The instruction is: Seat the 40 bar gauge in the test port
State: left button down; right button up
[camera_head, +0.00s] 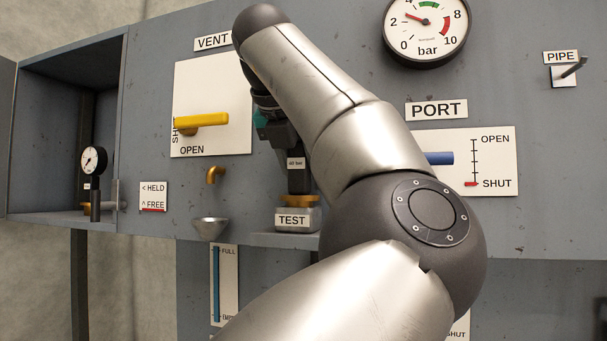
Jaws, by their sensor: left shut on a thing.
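The 40 bar gauge (299,180) shows as a dark upright body with a small white label, above the test port. My left gripper (283,135) is shut on it from above, and my own arm covers part of the gripper and the gauge. The gauge's dial is hidden. The test port (296,219) is a grey block marked TEST with a brass-coloured top. The gauge's lower end meets that top in the picture; I cannot tell how deep it sits. My right gripper is not in view.
A second gauge (94,160) stands in the open cabinet (60,120) at left. A yellow vent handle (202,120), a brass spout (215,174) over a funnel (210,228), a blue port handle (439,158) and a large dial (426,22) surround the port. My arm fills the centre.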

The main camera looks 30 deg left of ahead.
pick_arm(q)
jog(key=shift+f, duration=0.25)
jog(key=c, duration=0.6)
grip_release()
jog(key=shift+o, duration=0.8)
jog(key=shift+f, duration=0.15)
